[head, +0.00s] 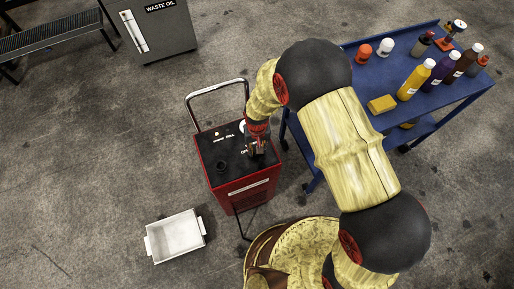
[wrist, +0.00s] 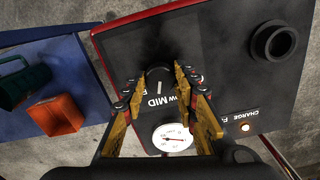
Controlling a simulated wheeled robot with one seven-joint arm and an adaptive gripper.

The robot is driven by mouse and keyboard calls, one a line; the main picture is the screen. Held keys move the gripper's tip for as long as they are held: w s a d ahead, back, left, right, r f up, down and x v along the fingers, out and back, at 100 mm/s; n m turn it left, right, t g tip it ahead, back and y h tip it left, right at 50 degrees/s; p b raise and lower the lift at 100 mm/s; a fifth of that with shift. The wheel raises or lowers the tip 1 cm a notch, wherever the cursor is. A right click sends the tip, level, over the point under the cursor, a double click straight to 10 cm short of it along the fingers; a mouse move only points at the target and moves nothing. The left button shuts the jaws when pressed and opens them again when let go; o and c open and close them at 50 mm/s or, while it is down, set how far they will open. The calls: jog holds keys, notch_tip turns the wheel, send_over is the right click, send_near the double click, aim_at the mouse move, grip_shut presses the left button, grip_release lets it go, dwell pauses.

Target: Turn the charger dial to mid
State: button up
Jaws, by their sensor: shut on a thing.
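The red charger (head: 240,190) with a black top panel stands on the floor in the middle of the head view. Its dark round dial (wrist: 158,79) shows in the wrist view, beside the printed words LOW and MID. The dial carries a short white mark that looks slanted; I cannot tell which word it points to. My gripper (head: 257,145) is over the panel in the head view. In the wrist view its fingers (wrist: 158,86) are closed in on both sides of the dial, partly covering it and the lettering.
A white gauge (wrist: 172,138) and a lit charge lamp (wrist: 245,127) are on the panel, with a black round fitting (wrist: 273,42). A blue cart (head: 355,150) with bottles stands right. A white tray (head: 176,238) lies on the floor; a waste oil cabinet (head: 165,35) stands behind.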

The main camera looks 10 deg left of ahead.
jog(key=o, duration=1.2)
jog(key=shift+c, duration=0.2)
notch_tip(320, 180, up, 12)
dwell(0.4)
